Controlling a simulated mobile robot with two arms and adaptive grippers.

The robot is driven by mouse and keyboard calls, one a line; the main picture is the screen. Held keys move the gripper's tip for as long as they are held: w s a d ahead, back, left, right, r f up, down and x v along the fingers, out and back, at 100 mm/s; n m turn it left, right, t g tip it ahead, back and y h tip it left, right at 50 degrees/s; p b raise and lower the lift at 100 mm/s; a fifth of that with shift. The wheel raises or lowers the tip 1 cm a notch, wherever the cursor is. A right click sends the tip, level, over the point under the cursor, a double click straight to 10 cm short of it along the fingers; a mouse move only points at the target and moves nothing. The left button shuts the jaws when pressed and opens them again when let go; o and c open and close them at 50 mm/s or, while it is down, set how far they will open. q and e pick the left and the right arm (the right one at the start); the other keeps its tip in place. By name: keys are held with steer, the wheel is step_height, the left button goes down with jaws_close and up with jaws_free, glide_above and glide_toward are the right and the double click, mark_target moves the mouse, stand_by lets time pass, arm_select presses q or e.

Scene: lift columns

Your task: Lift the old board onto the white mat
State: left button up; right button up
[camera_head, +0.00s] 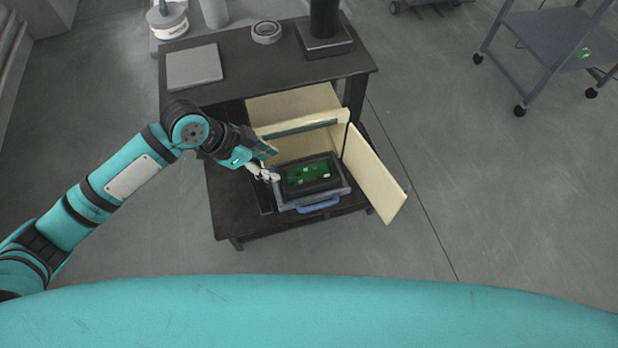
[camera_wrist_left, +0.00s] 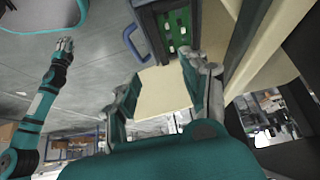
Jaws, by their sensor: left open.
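The old board (camera_head: 307,176) is a green circuit board in a dark frame, lying in a grey tray (camera_head: 340,192) with a blue handle (camera_head: 318,205) on the low shelf. My left gripper (camera_head: 263,173) is open and empty at the tray's left side, close to the board. In the left wrist view the board (camera_wrist_left: 178,28) shows beyond the fingers of my left gripper (camera_wrist_left: 160,70). The white mat (camera_head: 194,67) looks pale grey and lies bare on the left of the dark table top. My right gripper (camera_wrist_left: 65,45) shows small in the left wrist view; its jaws are unclear.
An open pale door panel (camera_head: 375,175) stands right of the tray, with a pale panel (camera_head: 293,112) behind it. A round grey object (camera_head: 266,31) and a black column (camera_head: 324,30) stand on the dark table top (camera_head: 265,75). A wheeled cart (camera_head: 545,35) is far right.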

arm_select(q)
glide_toward(312, 183)
steer(key=x, duration=0.3)
steer(key=shift+a+f+b, duration=0.1)
steer(key=shift+f+b, duration=0.2)
steer(key=shift+f, duration=0.1)
steer(key=x, duration=0.5)
steer(key=shift+d+f, duration=0.1)
steer(key=shift+d, duration=0.3)
jaws_close()
